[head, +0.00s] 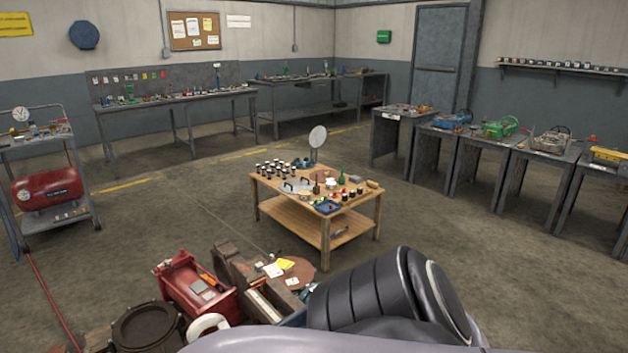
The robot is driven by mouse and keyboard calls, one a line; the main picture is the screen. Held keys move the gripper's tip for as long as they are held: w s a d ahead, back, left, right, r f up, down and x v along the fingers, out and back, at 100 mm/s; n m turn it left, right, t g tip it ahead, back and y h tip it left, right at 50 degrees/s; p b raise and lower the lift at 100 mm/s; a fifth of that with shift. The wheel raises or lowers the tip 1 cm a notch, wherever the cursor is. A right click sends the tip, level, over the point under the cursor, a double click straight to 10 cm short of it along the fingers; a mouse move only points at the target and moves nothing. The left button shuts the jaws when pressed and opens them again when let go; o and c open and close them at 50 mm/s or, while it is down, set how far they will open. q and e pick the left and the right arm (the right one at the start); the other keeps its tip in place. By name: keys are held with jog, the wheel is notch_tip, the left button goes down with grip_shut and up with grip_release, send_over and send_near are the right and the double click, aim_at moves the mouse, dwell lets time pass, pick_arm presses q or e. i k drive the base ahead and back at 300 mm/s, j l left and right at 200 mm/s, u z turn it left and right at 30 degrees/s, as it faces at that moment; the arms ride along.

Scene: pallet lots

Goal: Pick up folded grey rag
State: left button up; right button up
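I cannot make out a folded grey rag with certainty. A low wooden table (284,205) stands in the middle of the floor, crowded with small items. A small greyish item (338,231) lies on its lower shelf, too small to identify. Neither of my grippers is in view. Large dark and pale grey parts of my own body fill the bottom centre and hide the floor there.
A red machine (195,288) and a round brown top (292,272) with papers stand close at the lower left. A red compressor tank (47,187) sits on a cart at left. Workbenches line the back and right.

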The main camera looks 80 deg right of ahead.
aim_at(355, 179)
jog(key=z, duration=3.15)
